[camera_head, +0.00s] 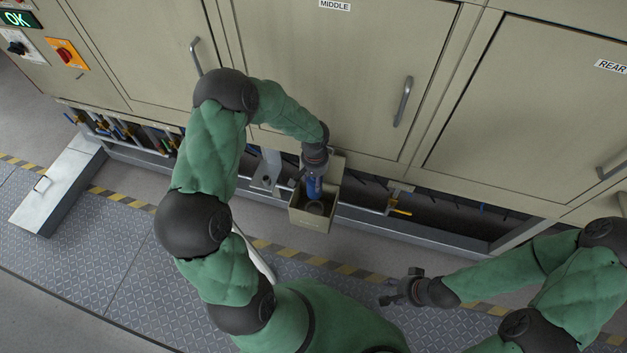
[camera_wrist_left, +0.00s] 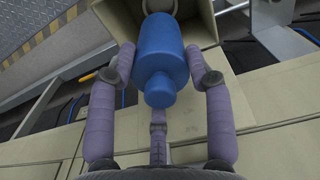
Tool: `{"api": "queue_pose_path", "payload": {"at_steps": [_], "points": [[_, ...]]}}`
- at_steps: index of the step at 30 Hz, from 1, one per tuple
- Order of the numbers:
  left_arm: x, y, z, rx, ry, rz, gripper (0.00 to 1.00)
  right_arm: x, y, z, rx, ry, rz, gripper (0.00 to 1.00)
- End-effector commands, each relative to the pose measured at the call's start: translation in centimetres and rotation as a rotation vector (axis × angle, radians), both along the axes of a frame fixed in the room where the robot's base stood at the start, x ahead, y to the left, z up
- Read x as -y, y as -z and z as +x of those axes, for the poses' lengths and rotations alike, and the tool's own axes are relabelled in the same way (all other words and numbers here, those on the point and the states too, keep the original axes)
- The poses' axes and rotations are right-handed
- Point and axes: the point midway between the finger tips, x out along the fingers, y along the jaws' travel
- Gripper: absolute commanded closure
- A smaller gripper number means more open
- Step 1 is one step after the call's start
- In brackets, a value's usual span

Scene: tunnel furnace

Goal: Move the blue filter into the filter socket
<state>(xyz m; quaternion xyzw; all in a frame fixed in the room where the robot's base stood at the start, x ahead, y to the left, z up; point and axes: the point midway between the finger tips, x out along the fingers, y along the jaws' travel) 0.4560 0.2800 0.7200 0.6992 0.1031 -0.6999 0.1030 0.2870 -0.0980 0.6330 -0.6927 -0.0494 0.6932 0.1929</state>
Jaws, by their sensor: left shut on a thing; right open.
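The blue filter (camera_head: 314,187) is in my left gripper (camera_head: 314,174), above an open beige box (camera_head: 309,221) below the middle cabinet door. In the left wrist view, the fingers of my left gripper (camera_wrist_left: 161,62) are shut on both sides of the blue filter (camera_wrist_left: 160,52), whose narrower end faces the camera. A round grey ring (camera_head: 315,208) shows inside the box, just beyond the filter; I cannot tell for sure whether it is the filter socket. Whether the filter touches it is hidden. My right gripper (camera_head: 392,290) is open and empty over the floor at the right.
A grey metal bracket (camera_head: 267,180) stands just left of the box. Cabinet doors with handles (camera_head: 403,102) rise behind. Pipes and valves (camera_head: 120,130) run under the cabinets. A grey metal cover (camera_head: 58,185) lies on the floor at left. The floor in front is mostly clear.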

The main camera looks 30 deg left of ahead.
Motion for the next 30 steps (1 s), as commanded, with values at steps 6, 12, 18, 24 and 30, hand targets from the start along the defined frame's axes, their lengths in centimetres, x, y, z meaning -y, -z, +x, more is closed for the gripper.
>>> {"api": "queue_pose_path", "payload": {"at_steps": [6,12,18,24,30], "points": [[0.0,2.3,0.0,0.001,0.000,0.000,1.00,0.0,2.1,0.0,0.000,0.000,0.000,0.59],[0.0,4.0,0.0,0.000,0.001,0.000,1.00,0.0,3.6,0.0,0.000,0.000,0.000,0.59],[0.0,5.7,0.0,0.000,0.001,0.000,1.00,0.0,5.1,0.0,0.000,0.000,0.000,0.59],[0.0,7.4,0.0,0.000,0.001,0.000,1.00,0.0,6.6,0.0,0.000,0.000,0.000,0.59],[0.0,9.1,0.0,0.001,0.001,0.000,1.00,0.0,8.1,0.0,0.000,0.000,0.000,0.59]]}}
